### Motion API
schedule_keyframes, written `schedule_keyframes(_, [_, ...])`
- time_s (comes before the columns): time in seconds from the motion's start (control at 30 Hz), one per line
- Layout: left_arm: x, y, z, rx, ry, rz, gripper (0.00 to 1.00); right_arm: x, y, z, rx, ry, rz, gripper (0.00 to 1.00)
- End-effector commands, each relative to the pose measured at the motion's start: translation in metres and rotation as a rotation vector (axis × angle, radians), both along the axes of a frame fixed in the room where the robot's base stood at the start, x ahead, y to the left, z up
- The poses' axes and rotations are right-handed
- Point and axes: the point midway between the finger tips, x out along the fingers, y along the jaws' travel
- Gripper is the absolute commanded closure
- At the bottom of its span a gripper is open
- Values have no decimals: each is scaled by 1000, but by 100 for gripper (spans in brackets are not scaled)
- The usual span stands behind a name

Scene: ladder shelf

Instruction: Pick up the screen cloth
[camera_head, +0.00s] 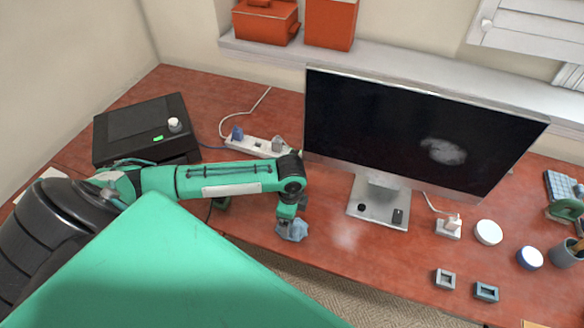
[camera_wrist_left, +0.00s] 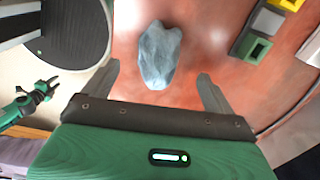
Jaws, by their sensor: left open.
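The screen cloth is a small crumpled light-blue piece (camera_head: 294,231) on the red-brown desk, in front of the monitor stand and to its left. In the left wrist view the cloth (camera_wrist_left: 160,56) lies ahead of the fingers, between their lines. My left gripper (camera_head: 288,209) is directly over the cloth with its fingers pointing down. The wrist view shows the two fingers apart (camera_wrist_left: 158,76), one on each side, with nothing held between them. Whether a finger touches the cloth cannot be told. My right gripper is not in view.
The monitor (camera_head: 400,135) on its silver stand (camera_head: 365,208) stands behind and right of the cloth. A power strip (camera_head: 250,147) and black box (camera_head: 147,130) are at the back left. Two small blocks (camera_head: 445,279) (camera_head: 486,292) lie right. The desk's front edge is close to the cloth.

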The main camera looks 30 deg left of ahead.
Motion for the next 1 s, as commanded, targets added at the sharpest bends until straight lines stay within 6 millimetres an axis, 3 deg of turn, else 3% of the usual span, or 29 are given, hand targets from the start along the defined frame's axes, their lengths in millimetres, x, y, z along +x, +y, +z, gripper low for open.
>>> schedule_keyframes(0.27, [0, -2, -21, -1, 2, 2, 11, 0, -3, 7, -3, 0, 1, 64])
schedule_keyframes(0.53, [0, -5, -57, 0, -1, 1, 11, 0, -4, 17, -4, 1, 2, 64])
schedule_keyframes(0.83, [0, -5, -64, 1, -2, -1, 11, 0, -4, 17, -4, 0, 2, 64])
schedule_keyframes(1.0, [0, -5, -63, 1, -2, 0, 42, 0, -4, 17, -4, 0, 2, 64])
